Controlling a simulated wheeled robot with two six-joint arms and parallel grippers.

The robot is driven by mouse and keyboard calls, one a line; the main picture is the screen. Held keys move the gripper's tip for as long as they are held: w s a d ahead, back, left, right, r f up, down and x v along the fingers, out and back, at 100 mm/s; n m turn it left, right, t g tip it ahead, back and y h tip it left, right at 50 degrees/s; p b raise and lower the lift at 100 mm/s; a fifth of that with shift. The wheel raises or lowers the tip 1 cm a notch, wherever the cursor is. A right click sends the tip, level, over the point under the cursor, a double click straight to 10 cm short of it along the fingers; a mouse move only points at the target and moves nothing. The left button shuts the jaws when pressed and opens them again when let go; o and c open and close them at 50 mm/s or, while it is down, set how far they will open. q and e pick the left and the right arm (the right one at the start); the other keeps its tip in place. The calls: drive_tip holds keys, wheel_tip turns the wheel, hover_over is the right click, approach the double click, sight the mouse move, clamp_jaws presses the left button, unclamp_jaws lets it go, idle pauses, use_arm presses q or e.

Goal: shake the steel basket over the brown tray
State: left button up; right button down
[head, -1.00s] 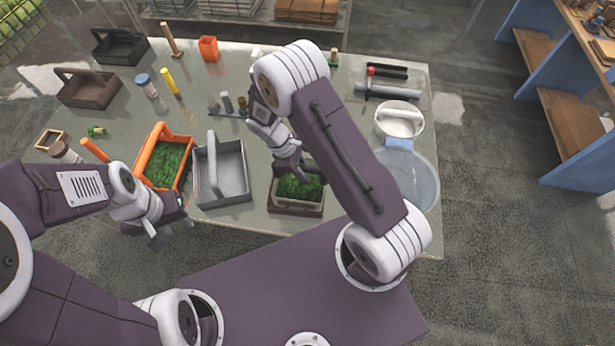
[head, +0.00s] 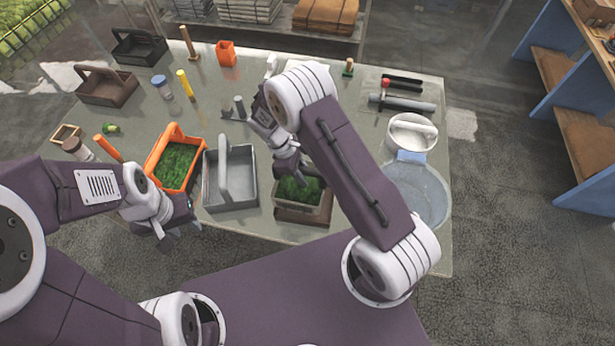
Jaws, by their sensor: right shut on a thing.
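The steel basket (head: 302,213) has grey walls and holds leafy green stuff (head: 300,190). It hangs just above the brown tray (head: 302,219), whose near edge shows below it. My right gripper (head: 292,172) is shut at the top of the basket, with the arm coming across from the right. The handle under the gripper and the basket's far right side are hidden by the fingers and arm. My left gripper (head: 182,236) is open and empty at the table's front edge, below the orange basket (head: 165,180).
A grey handled caddy (head: 248,176) stands just left of the brown tray, beside the orange basket with green contents. Bottles and dark caddies fill the back left.

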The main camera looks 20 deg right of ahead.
drive_tip(key=d, duration=0.7)
drive_tip(key=shift+a, duration=2.55)
drive_tip(key=a, duration=0.5)
drive_tip(key=shift+d+p, duration=0.35)
drive_tip(key=shift+d, duration=2.1)
drive_tip(key=shift+d, duration=2.5)
drive_tip(key=shift+a, duration=2.45)
